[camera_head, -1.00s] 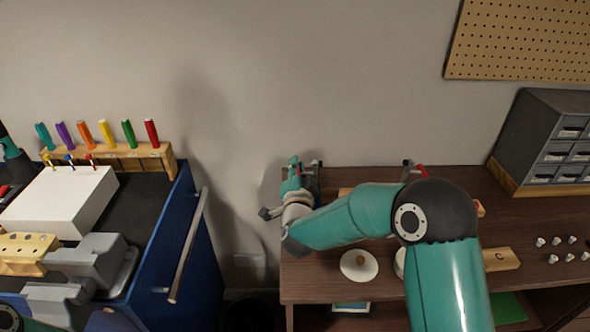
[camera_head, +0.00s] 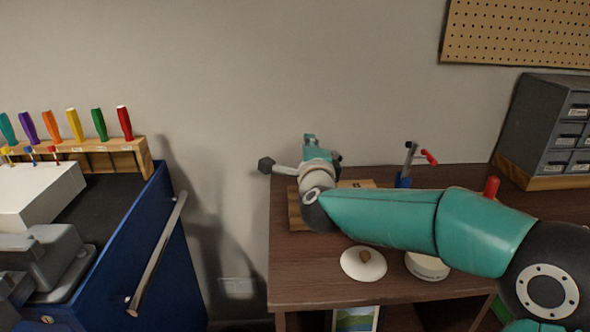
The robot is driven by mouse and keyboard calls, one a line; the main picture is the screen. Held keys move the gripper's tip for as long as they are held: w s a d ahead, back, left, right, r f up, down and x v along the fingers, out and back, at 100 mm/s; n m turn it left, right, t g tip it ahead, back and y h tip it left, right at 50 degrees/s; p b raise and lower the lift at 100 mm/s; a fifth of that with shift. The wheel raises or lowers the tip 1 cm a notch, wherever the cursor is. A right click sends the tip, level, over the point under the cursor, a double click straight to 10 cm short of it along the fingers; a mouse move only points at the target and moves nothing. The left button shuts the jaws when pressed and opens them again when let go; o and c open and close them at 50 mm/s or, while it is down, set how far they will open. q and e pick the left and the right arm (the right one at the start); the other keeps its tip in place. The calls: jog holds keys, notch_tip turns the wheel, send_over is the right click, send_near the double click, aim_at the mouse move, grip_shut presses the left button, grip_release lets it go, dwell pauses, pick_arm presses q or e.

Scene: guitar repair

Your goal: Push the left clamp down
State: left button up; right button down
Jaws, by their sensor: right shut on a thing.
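My right arm reaches in from the right across the wooden bench, and my right gripper (camera_head: 309,144) is at the bench's back left corner. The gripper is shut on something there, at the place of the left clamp. The clamp itself is almost wholly hidden behind the gripper and wrist, so its handle position cannot be made out. The right clamp (camera_head: 408,165) stands farther right at the back of the bench, with a red-tipped handle (camera_head: 430,157) tilted outward. My left gripper is not in view.
The wooden bench (camera_head: 300,275) holds a white disc (camera_head: 363,264) with a brown knob and a round white container (camera_head: 427,266) under my arm. A grey drawer cabinet (camera_head: 550,125) stands at right. A blue cart (camera_head: 150,260) with coloured tools is at left, across a gap.

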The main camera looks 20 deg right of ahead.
jog(key=shift+s+d+f+m+b, duration=0.3)
jog(key=shift+d+f+m+b, duration=0.35)
jog(key=shift+m+b, duration=1.15)
jog(key=shift+s+d+f+m+b, duration=0.35)
jog(key=shift+d+m+b, duration=0.45)
jog(key=shift+m+b, duration=1)
jog(key=shift+s+d+f+m+b, duration=0.25)
jog(key=shift+d+f+m+b, duration=0.7)
jog(key=shift+b, duration=1.45)
jog(key=shift+a+r+m, duration=0.15)
jog(key=shift+r+m, duration=0.15)
jog(key=shift+m, duration=0.05)
jog(key=c, duration=1.2)
grip_release()
jog(key=shift+o, duration=0.2)
jog(key=shift+r, duration=0.15)
jog(key=shift+s, duration=0.1)
jog(key=v, duration=1.2)
